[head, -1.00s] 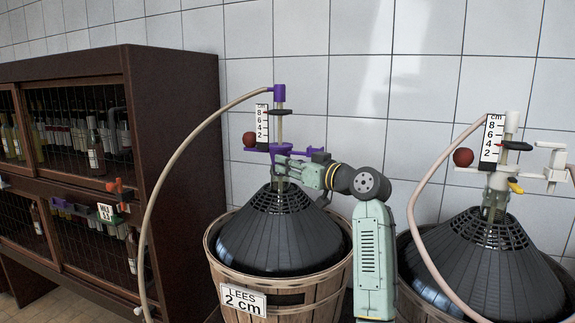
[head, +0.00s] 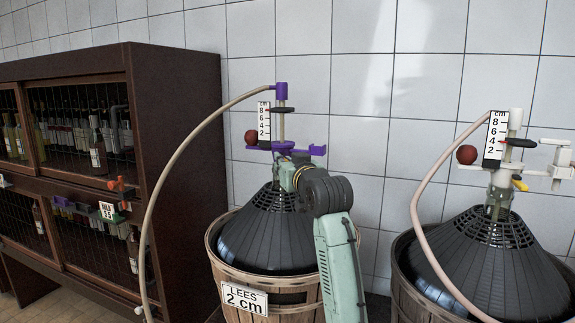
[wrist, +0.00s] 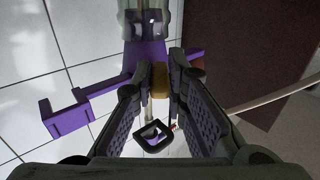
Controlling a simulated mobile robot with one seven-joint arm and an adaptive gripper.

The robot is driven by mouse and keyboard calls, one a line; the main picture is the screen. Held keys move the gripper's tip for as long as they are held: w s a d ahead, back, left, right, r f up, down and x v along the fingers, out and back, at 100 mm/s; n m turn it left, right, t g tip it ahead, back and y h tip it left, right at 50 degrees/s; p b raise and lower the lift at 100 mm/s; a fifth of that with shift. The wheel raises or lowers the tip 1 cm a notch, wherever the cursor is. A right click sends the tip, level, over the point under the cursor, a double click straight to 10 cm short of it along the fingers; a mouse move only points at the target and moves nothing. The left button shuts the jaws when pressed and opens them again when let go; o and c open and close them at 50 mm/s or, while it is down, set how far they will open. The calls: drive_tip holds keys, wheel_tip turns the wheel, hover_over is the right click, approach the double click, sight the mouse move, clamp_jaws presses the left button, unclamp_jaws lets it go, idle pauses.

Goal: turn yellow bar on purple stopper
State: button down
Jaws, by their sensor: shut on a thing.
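The purple stopper (head: 284,147) sits in the neck of the left demijohn and also shows in the wrist view (wrist: 148,54). Its yellow bar (wrist: 160,82) lies between the fingertips of my gripper (wrist: 161,75), which is shut on it. In the head view my gripper and the yellow bar are mostly hidden by my dark wrist joint. A purple side arm with an open bracket (wrist: 68,118) reaches out left of the fingers in the wrist view. A white scale and a dark red ball (head: 251,137) are mounted above the stopper.
A pale hose (head: 160,183) arcs down left of the left basket (head: 310,292). A second demijohn (head: 490,260) with a white stopper and yellow bar (head: 520,184) stands at the right. A dark bottle cabinet (head: 178,140) fills the left. A tiled wall stands behind.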

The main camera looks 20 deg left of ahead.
drive_tip(key=shift+s+a+m+t+h+p, duration=0.2)
drive_tip(key=shift+a+m+t+h, duration=0.35)
drive_tip(key=shift+m+h, duration=1.1)
drive_tip(key=shift+s+a+m+t+h+p, duration=0.2)
drive_tip(key=shift+m+t+h, duration=0.7)
drive_tip(key=shift+h, duration=1.4)
drive_tip(key=shift+a+m+t+h+p, duration=0.2)
drive_tip(key=shift+a+m+t+h, duration=0.3)
drive_tip(key=shift+m+h, duration=1.2)
drive_tip(key=shift+h, duration=0.55)
drive_tip(key=c, duration=1.6)
unclamp_jaws()
drive_tip(key=shift+c, duration=0.2)
drive_tip(key=shift+o, duration=0.2)
drive_tip(key=shift+d, duration=0.1)
drive_tip(key=s, duration=1.2)
drive_tip(key=shift+a, duration=0.3)
